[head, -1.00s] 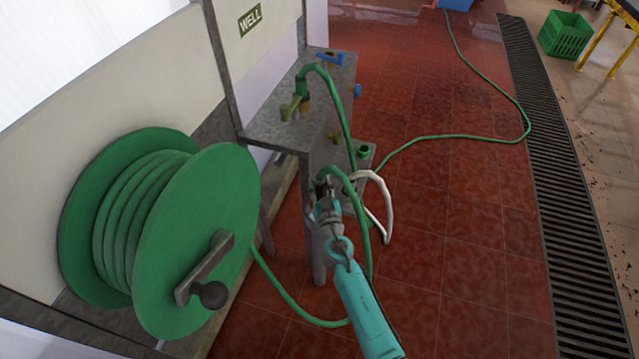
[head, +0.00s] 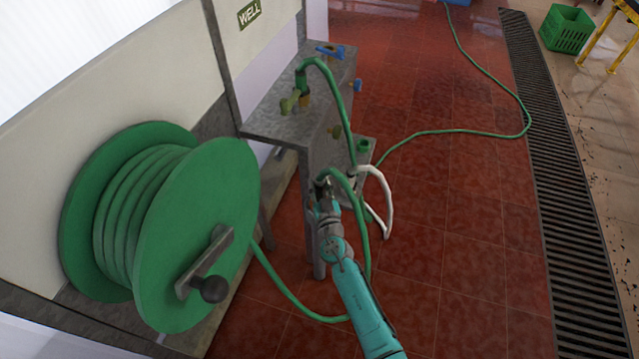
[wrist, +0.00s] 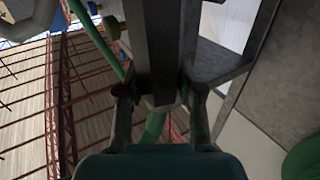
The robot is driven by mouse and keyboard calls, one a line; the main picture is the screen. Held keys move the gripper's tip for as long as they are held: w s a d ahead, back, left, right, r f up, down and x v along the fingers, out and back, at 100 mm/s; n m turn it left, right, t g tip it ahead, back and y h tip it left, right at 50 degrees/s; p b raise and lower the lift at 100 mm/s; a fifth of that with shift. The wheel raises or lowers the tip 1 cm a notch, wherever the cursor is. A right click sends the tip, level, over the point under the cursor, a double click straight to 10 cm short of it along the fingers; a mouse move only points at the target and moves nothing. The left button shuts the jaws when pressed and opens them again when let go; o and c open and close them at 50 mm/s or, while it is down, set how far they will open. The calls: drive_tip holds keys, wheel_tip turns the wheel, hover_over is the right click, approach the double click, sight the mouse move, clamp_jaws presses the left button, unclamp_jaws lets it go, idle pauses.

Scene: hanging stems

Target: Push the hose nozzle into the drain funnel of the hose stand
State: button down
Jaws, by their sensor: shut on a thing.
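My gripper (head: 322,188) is in front of the grey hose stand (head: 272,118), beside its lower front corner. It is shut on the hose nozzle, which is mostly hidden between the fingers; the nozzle's green hose (head: 350,190) arches out of the grip to the right and hangs down. In the wrist view my gripper (wrist: 160,98) has its two fingers on either side of a pale piece, with green hose (wrist: 154,126) below it. A green cup, which looks like the drain funnel (head: 363,146), sits on the stand's low right shelf, apart from and beyond my gripper.
A large green hose reel (head: 200,235) with a crank stands at left. A second green hose (head: 345,100) arches from a tap on the stand top. A white hose loop (head: 388,195) hangs right of my gripper. Red floor to the right is mostly clear, crossed by a hose.

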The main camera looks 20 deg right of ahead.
drive_tip(key=shift+f, duration=0.4)
drive_tip(key=shift+f, duration=0.1)
drive_tip(key=shift+f, duration=0.9)
drive_tip(key=shift+f, duration=0.35)
drive_tip(key=c, duration=0.7)
unclamp_jaws()
drive_tip(key=shift+o, duration=0.2)
drive_tip(key=shift+s, duration=0.15)
drive_tip(key=s+a, duration=0.1)
drive_tip(key=s, duration=1)
drive_tip(key=shift+s+a, duration=0.2)
drive_tip(key=shift+s, duration=0.15)
